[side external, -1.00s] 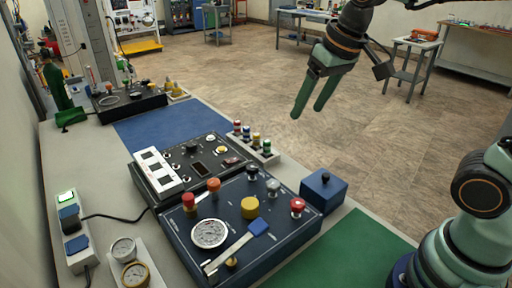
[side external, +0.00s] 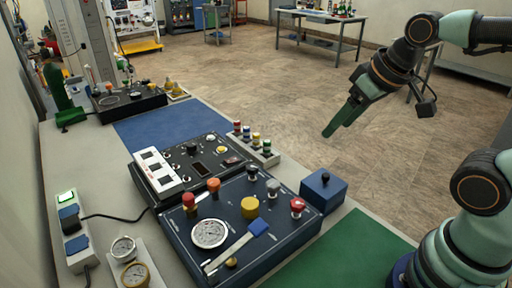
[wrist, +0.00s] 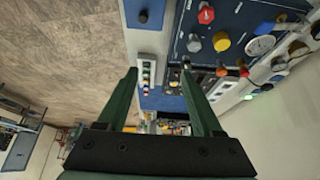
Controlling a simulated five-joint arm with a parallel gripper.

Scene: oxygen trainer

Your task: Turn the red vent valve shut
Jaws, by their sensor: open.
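A dark blue panel (side external: 217,263) lies on the bench and carries several knobs. A red knob (side external: 297,206) stands at its right edge; it also shows at the top of the wrist view (wrist: 206,13). Another red knob (side external: 189,201) stands at its left, behind the gauge. I cannot read which one is the vent valve. My gripper (side external: 334,130) is empty, up in the air beyond the bench's far edge, well apart from both red knobs. In the wrist view its two fingers (wrist: 159,73) are spread open with nothing between them.
On the panel are a yellow knob (side external: 249,208), an orange knob (side external: 213,185), a round gauge (side external: 209,233) and a blue-handled lever (side external: 257,227). A blue box (side external: 323,190) stands beside the panel's right edge. A rack of coloured pegs (side external: 255,148) stands behind. The green mat (side external: 345,250) is clear.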

